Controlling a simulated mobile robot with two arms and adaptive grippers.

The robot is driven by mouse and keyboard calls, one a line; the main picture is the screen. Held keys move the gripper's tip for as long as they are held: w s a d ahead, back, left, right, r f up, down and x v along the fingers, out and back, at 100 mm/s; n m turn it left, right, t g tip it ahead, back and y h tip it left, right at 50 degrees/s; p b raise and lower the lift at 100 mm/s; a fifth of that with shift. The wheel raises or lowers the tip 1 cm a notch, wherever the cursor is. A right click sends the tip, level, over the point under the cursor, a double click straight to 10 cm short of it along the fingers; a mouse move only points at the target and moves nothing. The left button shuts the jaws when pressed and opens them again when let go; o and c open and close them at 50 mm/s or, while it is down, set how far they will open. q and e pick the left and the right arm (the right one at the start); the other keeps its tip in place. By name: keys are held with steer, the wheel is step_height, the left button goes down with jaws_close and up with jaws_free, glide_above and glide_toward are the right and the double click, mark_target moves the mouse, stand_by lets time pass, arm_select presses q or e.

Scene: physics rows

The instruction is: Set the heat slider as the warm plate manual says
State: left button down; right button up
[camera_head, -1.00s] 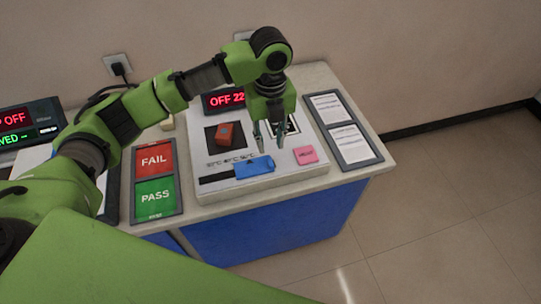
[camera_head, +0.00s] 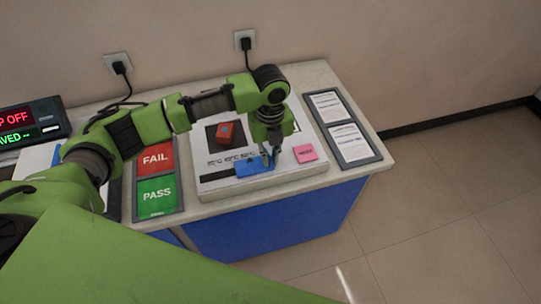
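The warm plate (camera_head: 294,181) is a white box on the counter with a dark square, on which an orange-red block (camera_head: 225,132) sits. The blue heat slider knob (camera_head: 250,168) is on the plate's front part, at the right of a dark track (camera_head: 216,175) with small temperature marks above it. My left gripper (camera_head: 270,163) points down at the knob's right end; its fingers look close to or touching the knob, and their gap is too small to judge. The manual may be the two printed sheets (camera_head: 338,121) in a dark frame at the right, unreadable here. My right gripper is out of view.
A pink note (camera_head: 305,153) lies on the plate right of my gripper. A red FAIL and green PASS board (camera_head: 156,180) lies left of the plate. A display unit (camera_head: 35,123) stands at far left. My arm hides the plate's display.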

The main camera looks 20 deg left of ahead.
mark_target(253, 168)
arm_select(q)
steer(key=s+a+p, duration=0.1)
steer(key=a, duration=0.1)
steer(key=s+a+p, duration=0.1)
steer(key=shift+s+a+r+p, duration=0.15)
steer(key=shift+s+a+p, duration=0.15)
steer(key=shift+a+p, duration=0.1)
steer(key=shift+s+a, duration=0.2)
steer(key=shift+a, duration=0.1)
steer(key=shift+w+d, duration=0.1)
steer(key=c, duration=2.1)
jaws_free()
steer(key=shift+c, duration=0.2)
step_height(253, 168, up, 12)
